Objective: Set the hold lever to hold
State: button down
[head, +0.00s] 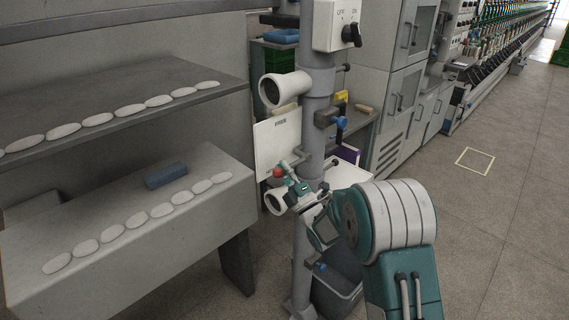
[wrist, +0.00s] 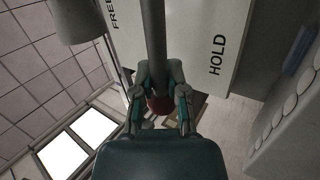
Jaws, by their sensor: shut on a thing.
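The hold lever (head: 296,162) is a grey rod with a red knob (head: 278,172), mounted on the grey post in the head view. It sticks out to the left and slightly down in front of a white plate (head: 277,140). In the wrist view the lever (wrist: 153,40) runs down from the top, between the words FREE and HOLD (wrist: 217,55) on the plate. My gripper (head: 284,178) is at the lever's end. In the wrist view my gripper (wrist: 158,95) has its fingers closed on both sides of the lever at the red knob (wrist: 160,106), partly hiding it.
The grey post (head: 314,110) carries a switch box (head: 337,25), white tubes (head: 285,89) and a blue knob (head: 341,122) close to my arm. Left stand grey shelves with pale oval pieces and a blue block (head: 166,175). A grey bin (head: 336,290) is below. Floor at right is clear.

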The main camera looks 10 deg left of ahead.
jog(key=shift+f+n+g+y, duration=0.4)
jog(key=shift+f+n+g, duration=0.1)
jog(key=shift+n, duration=0.3)
jog(key=shift+f, duration=0.2)
jog(key=c, duration=0.6)
grip_release()
jog(key=shift+c, duration=0.2)
jog(key=shift+r, duration=0.15)
jog(key=v, duration=1.2)
jog(key=shift+f, duration=0.25)
jog(key=shift+w+a+r, duration=0.1)
jog(key=shift+w+r, duration=0.05)
